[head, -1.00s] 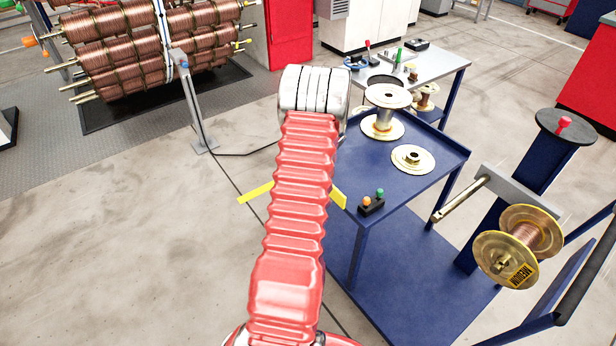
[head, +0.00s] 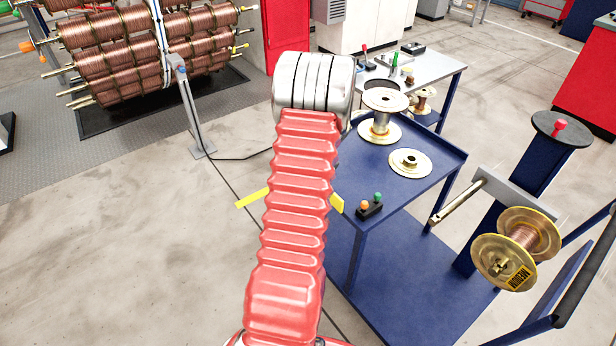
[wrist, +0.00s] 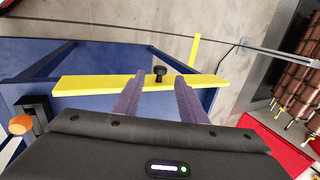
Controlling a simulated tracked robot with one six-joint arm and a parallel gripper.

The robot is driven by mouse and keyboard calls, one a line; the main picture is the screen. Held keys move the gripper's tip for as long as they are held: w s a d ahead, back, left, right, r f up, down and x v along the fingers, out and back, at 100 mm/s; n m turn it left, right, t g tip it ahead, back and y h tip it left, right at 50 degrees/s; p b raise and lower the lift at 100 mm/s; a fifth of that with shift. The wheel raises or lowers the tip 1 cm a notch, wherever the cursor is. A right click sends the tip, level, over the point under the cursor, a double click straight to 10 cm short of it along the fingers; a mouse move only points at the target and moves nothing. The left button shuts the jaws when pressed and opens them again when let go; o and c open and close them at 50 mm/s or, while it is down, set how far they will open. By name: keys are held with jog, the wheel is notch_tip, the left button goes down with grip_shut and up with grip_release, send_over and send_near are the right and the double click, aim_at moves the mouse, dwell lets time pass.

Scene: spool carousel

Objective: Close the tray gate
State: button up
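A yellow bar with a black knob (wrist: 160,72), seemingly the tray gate (wrist: 95,84), lies across the edge of the blue tray table in the wrist view. My gripper (wrist: 160,82) is open, its two fingers reaching over the bar on either side of the knob. I cannot tell whether they touch it. A second yellow strip (wrist: 195,50) stands out beyond the bar. In the head view my red arm hides the gripper and knob; yellow pieces show left (head: 253,198) and right (head: 337,203) of it.
The blue tray table (head: 425,182) carries an empty spool (head: 381,118), a flange (head: 410,163) and a button box (head: 370,207). A copper spool (head: 528,240) sits on a spindle at right. A carousel of copper spools (head: 110,70) stands back left. Floor at left is clear.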

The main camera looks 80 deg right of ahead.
jog(key=v, duration=0.6)
jog(key=shift+r, duration=0.4)
jog(key=shift+a, duration=0.15)
